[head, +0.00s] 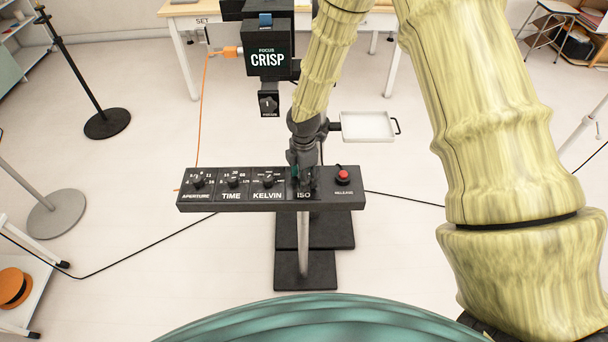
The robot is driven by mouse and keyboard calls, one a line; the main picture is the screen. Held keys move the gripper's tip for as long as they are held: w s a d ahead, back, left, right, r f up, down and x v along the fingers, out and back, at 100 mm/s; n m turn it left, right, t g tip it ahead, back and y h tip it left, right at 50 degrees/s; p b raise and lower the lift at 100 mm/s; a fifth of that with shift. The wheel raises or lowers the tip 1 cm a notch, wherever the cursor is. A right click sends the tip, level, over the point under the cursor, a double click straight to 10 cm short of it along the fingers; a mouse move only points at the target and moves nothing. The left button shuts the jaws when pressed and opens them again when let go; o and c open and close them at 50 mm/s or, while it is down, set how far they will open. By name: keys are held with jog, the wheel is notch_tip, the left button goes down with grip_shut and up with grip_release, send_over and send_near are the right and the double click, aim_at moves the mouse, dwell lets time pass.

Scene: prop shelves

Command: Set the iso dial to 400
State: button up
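The black control panel (232,199) stands on a post in the middle of the head view. From left to right it has the aperture dial (198,182), the time dial (233,182), the kelvin dial (268,182), the ISO section (304,196) and a red release button (343,176). My gripper (304,184) points down over the ISO section. It hides the ISO dial and its numbers, so the setting cannot be read. Whether the fingers are open or closed around the dial cannot be told.
Behind the panel is a black camera unit with a screen reading CRISP (268,60) and a focus knob (269,103). A small white tray (366,126) sits right of my gripper. Cables cross the floor. A stand base (107,123) is at left; floor around the panel is mostly clear.

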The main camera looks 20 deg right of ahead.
jog(key=c, duration=1)
jog(key=shift+c, duration=0.2)
jog(key=shift+m, duration=0.3)
jog(key=m+b, duration=0.1)
jog(key=m, duration=0.2)
jog(key=shift+m, duration=0.3)
jog(key=m+b, duration=0.1)
jog(key=m, duration=0.2)
jog(key=shift+m, duration=0.3)
jog(key=m, duration=0.4)
jog(key=shift+b, duration=0.35)
jog(key=shift+m, duration=2.1)
